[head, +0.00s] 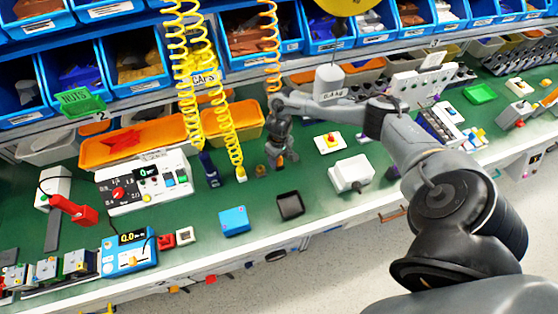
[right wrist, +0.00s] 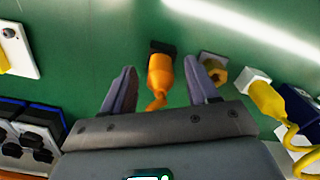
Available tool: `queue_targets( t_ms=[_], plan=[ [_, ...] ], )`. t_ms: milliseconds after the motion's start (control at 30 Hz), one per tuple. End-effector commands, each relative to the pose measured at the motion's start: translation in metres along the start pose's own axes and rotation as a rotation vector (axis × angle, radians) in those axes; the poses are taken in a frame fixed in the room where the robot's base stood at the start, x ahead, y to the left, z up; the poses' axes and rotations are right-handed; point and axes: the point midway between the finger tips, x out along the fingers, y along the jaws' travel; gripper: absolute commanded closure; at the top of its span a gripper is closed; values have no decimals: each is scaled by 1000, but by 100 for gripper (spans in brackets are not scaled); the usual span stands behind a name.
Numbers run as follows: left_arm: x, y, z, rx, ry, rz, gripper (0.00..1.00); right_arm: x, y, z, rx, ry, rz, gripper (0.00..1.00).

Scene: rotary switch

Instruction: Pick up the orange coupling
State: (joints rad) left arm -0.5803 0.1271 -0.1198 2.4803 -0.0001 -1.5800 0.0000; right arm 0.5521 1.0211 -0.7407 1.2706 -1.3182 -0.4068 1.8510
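The orange coupling (right wrist: 160,75), with a black end, shows in the right wrist view against the green bench top. It lies between the two spread fingers of my right gripper (right wrist: 160,68), with a gap on each side. The right gripper is open and points down at the coupling; I cannot tell the height left between them. In the head view my right gripper (head: 281,158) is over the middle of the bench and mostly hides the coupling. My left gripper is not in view.
A brass hex fitting (right wrist: 213,70) sits close beside the right-hand finger. A yellow coiled hose (head: 222,130) hangs just left of my gripper, its white-tipped end (right wrist: 256,85) near the fitting. A white button box (head: 329,142) and a dark square tray (head: 290,206) stand nearby.

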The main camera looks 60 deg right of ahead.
Motion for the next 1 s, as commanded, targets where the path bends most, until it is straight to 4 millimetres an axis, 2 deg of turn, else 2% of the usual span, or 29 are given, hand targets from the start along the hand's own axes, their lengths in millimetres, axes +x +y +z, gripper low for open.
queue_targets(
  t_ms=[33, 367, 767, 1000],
  plan=[
    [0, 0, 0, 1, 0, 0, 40, 0, 0, 0, 0, 0, 0, 49],
    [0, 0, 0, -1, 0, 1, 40, 0, 0, 0, 0, 0, 0, 100],
    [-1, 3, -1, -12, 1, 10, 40, -5, 0, -1, 1, 2, -1, 100],
    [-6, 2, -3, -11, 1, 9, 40, -28, 0, -1, 0, 3, -1, 100]
  ],
)
